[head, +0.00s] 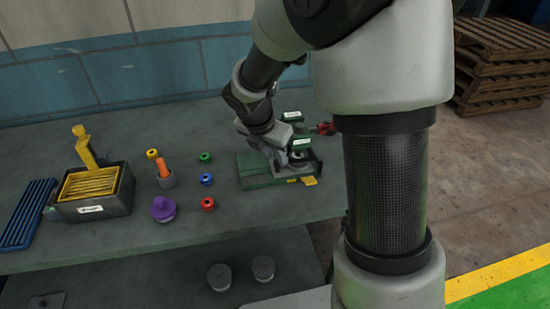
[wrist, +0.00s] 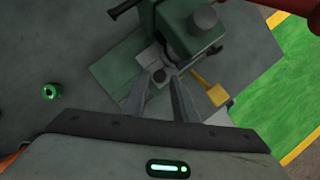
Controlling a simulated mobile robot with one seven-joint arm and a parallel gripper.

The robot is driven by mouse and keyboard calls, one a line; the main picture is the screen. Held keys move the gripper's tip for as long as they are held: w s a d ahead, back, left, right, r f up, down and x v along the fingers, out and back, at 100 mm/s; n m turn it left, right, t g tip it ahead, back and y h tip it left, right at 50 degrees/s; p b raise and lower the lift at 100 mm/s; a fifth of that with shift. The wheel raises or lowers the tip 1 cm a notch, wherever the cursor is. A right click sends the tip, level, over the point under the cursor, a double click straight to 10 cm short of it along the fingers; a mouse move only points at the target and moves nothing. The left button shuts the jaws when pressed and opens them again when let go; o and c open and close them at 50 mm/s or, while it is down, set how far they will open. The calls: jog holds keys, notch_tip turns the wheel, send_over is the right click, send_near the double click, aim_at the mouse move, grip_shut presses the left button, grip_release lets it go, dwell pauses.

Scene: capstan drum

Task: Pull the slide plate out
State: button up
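A green machine (head: 262,170) stands on the grey table near its right end, and it fills the upper middle of the wrist view (wrist: 128,55). A flat yellow tab (head: 310,181) sticks out low at its front right; it also shows in the wrist view (wrist: 212,92). It looks like the end of the slide plate, whose remaining part is hidden. My gripper (wrist: 160,75) is over the machine's base, its two fingers apart with a gap between the tips. A small dark round part of the machine shows between them. The yellow tab lies to the right of the fingers, untouched.
Small red, blue, green and yellow spools (head: 206,180) stand left of the machine, with a purple knobbed piece (head: 163,209). A dark bin (head: 118,199) with yellow strips is farther left. The table front (head: 255,215) is clear. Pallets (head: 500,65) are stacked at right.

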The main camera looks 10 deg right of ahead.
jog(key=shift+x, duration=1)
grip_shut()
jog(key=a, duration=0.9)
jog(key=shift+a, duration=0.25)
grip_release()
jog(key=shift+a, duration=0.1)
jog(key=shift+r+p, duration=0.1)
jog(key=shift+p, duration=0.2)
